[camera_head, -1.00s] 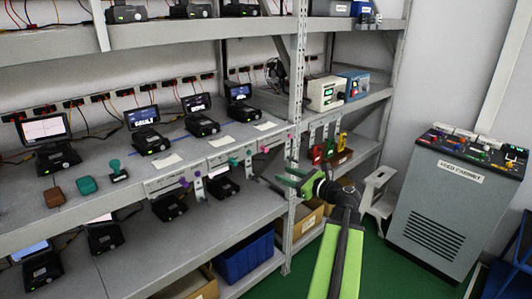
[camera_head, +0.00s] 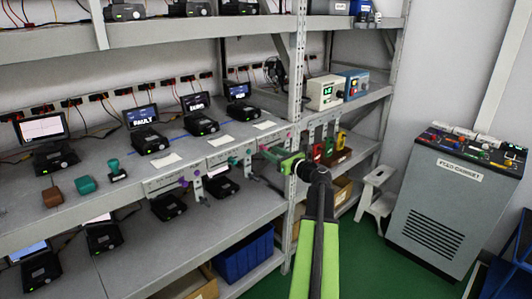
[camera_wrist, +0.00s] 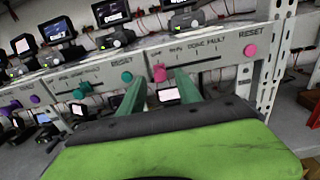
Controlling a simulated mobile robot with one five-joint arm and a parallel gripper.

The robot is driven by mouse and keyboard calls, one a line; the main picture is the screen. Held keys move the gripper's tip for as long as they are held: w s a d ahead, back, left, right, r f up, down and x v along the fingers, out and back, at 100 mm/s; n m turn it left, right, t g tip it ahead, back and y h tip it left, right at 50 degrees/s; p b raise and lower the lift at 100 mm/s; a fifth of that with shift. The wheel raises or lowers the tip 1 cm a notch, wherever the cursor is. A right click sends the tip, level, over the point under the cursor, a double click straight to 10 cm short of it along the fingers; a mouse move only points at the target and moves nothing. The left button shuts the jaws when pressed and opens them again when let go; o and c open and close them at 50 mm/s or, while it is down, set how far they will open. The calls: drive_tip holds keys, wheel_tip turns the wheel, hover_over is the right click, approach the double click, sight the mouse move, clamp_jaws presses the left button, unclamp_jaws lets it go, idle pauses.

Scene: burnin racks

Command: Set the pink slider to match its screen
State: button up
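The pink slider (camera_wrist: 159,73) is a round knob near the left end of its slot on a grey panel (camera_wrist: 205,48); it also shows small in the head view (camera_head: 265,149). The marks above the slot include DONE and FAULT towards the right; the left ones are hard to read. My gripper (camera_wrist: 159,76) is open, with its green fingertips on either side of the knob; contact is unclear. It also shows at the shelf edge in the head view (camera_head: 268,154). The rightmost screen (camera_head: 238,90) stands behind the panel; its word is too small to read.
A pink RESET knob (camera_wrist: 250,50) sits right of the slot. A teal slider (camera_wrist: 127,77) sits on the panel to the left. A metal shelf post (camera_head: 298,100) stands right of the panel. Green floor lies open before the grey cabinet (camera_head: 440,205).

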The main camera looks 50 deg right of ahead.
sight(264, 148)
drive_tip(key=shift+w+d, duration=0.1)
drive_tip(key=shift+w, duration=1.3)
clamp_jaws()
idle(0.4)
